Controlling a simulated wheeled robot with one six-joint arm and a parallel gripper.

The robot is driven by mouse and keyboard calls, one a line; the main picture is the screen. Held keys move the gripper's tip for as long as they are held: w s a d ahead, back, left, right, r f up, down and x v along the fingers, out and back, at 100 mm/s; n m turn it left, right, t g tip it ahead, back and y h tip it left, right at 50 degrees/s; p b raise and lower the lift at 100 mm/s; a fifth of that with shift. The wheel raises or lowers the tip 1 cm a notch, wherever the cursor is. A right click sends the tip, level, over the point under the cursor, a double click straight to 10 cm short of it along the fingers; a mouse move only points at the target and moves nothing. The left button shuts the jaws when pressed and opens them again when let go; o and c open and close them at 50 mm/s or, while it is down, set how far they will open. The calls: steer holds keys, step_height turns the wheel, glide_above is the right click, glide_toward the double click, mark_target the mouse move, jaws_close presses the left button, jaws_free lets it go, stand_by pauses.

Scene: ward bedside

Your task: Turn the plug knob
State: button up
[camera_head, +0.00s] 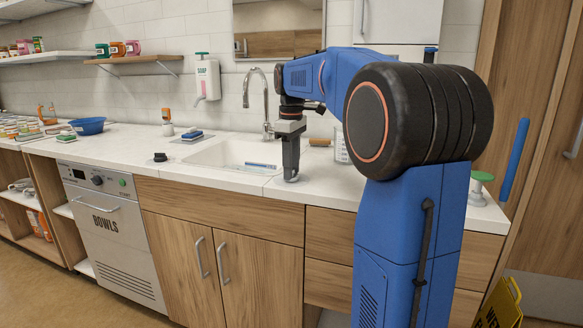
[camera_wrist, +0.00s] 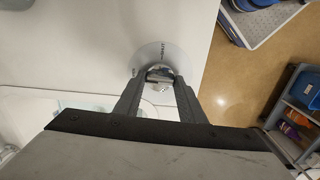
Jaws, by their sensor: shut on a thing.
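The plug knob (camera_wrist: 160,75) is a small metallic grey piece, seen in the wrist view on a round pale dial plate (camera_wrist: 150,52) with small dark lettering. My gripper (camera_wrist: 159,80) points down with its two fingertips on either side of the knob, shut on it. In the head view, my gripper (camera_head: 291,177) reaches down to the white counter at the right end of the sink. The knob is mostly hidden behind the fingers there. The white sink (camera_head: 235,155) lies just left of my gripper; a blue-and-white item (camera_head: 260,166) lies at it.
A tall curved tap (camera_head: 266,105) stands behind the sink, near my arm. A small black object (camera_head: 160,157) and a blue block (camera_head: 192,134) are on the counter to the left. A grey-white container (camera_head: 341,150) stands right of my gripper. Wooden drawers (camera_head: 330,232) are below.

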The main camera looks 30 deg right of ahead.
steer(key=shift+n, duration=0.4)
steer(key=o, duration=1)
steer(key=shift+o, duration=0.2)
step_height(320, 180, up, 17)
steer(key=shift+r, duration=0.2)
stand_by(0.3)
